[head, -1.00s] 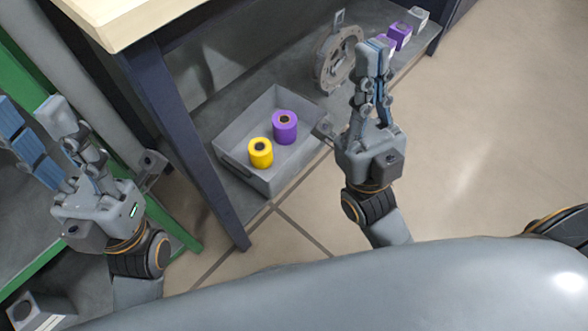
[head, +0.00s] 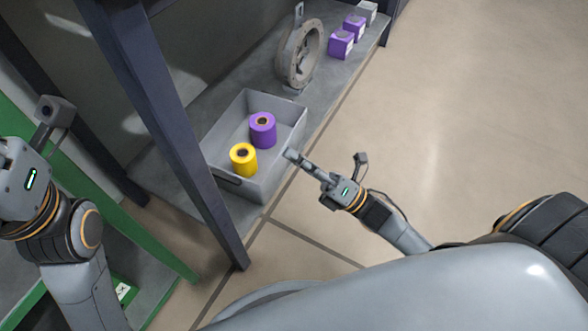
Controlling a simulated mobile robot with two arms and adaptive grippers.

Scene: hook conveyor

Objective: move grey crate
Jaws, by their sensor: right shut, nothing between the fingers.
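The grey crate (head: 268,187) sits on the low grey shelf under the table. It holds a purple roll (head: 263,131) and a yellow roll (head: 243,160). My right gripper (head: 290,154) is shut and empty. Its fingertips point at the crate's right wall, close to it; I cannot tell whether they touch. My left arm is at the left edge by the green frame. Its wrist shows, but the fingers of my left gripper are out of the picture.
A round grey flanged ring (head: 300,53) stands on the shelf behind the crate. Several small purple and grey boxes (head: 341,44) stand further back. A dark table leg (head: 188,150) rises left of the crate. A green frame (head: 110,190) is at the left. The floor at the right is clear.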

